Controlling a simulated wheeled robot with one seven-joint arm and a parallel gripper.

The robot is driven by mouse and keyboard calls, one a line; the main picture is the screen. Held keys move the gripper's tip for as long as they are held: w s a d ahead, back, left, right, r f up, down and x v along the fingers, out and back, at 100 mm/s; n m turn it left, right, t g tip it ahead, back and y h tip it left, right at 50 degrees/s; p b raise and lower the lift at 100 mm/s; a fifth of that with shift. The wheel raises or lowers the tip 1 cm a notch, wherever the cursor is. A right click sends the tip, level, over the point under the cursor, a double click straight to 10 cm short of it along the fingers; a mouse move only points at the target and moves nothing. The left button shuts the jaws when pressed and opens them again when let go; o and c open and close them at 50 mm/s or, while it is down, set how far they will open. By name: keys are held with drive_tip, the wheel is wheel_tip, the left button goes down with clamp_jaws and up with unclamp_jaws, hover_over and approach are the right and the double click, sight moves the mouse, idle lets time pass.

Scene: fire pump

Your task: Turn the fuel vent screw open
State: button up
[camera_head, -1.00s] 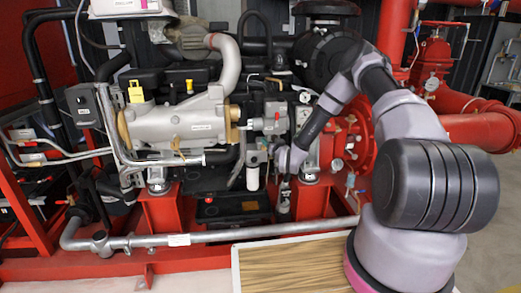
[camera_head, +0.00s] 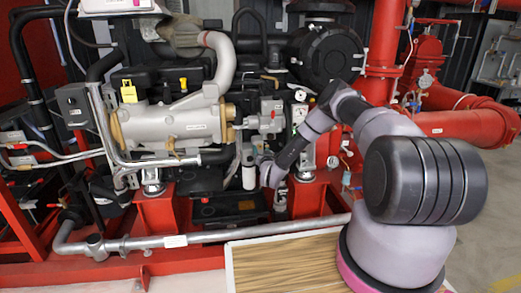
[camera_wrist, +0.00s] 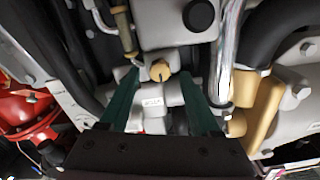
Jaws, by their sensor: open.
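A small brass-coloured screw (camera_wrist: 159,71) with a slot sits on a pale grey housing in the upper middle of the wrist view; I take it as the fuel vent screw. My gripper (camera_wrist: 161,78) shows there as two dark green fingers, open, with the screw between their tip ends in the picture. I cannot tell whether either finger touches it. A small white label (camera_wrist: 152,102) is on the housing below the screw. In the head view my wrist reaches the middle front of the engine; the screw cannot be made out there.
A bright metal pipe (camera_wrist: 228,50) runs close to the right finger, with a brass block (camera_wrist: 262,105) beyond it. A brass fitting (camera_wrist: 125,30) is at the upper left. In the head view a white filter (camera_head: 249,172) hangs left of my wrist, and red pump pipes (camera_head: 440,122) stand right.

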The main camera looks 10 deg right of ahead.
drive_tip(key=shift+w, duration=1.1)
clamp_jaws()
